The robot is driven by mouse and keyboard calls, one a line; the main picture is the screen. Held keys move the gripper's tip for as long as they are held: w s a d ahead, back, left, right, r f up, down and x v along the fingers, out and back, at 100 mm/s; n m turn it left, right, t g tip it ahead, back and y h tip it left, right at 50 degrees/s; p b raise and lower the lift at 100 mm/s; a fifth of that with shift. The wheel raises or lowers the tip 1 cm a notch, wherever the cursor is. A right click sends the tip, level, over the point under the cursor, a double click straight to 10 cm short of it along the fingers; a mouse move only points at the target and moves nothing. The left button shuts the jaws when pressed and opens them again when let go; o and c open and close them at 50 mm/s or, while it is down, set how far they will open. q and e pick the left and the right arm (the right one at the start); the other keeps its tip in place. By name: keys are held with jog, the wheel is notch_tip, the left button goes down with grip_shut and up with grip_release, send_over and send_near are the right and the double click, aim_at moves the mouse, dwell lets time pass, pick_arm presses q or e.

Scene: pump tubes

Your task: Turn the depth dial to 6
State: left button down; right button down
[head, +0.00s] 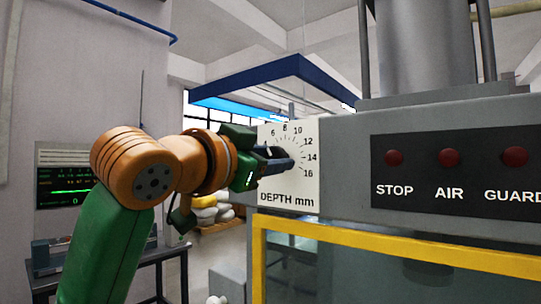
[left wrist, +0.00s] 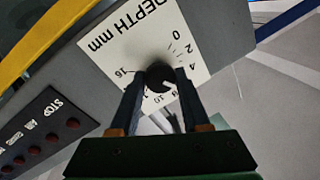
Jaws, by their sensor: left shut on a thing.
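The depth dial is a dark round knob (head: 278,152) on a white plate (head: 299,180) marked "DEPTH mm", with numbers around it. In the left wrist view the knob (left wrist: 159,71) sits between the fingertips of my left gripper (left wrist: 160,84), which is shut on it. In the head view my left gripper (head: 284,161) reaches the knob from the left and covers part of it and of the scale. A small pale mark shows on the knob in the left wrist view, toward the partly covered numbers. I cannot tell its exact reading. My right gripper is not in view.
A dark panel with red buttons (head: 448,157) labelled STOP, AIR and GUARD is right of the dial on the grey machine. A yellow guard frame (head: 390,257) runs below. A dark screen (head: 64,185) stands behind my left arm.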

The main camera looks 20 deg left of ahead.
pick_arm(q)
jog(key=shift+c, duration=2)
grip_release()
jog(key=b+v, duration=0.3)
jog(key=v, duration=0.4)
jog(key=shift+a, duration=0.1)
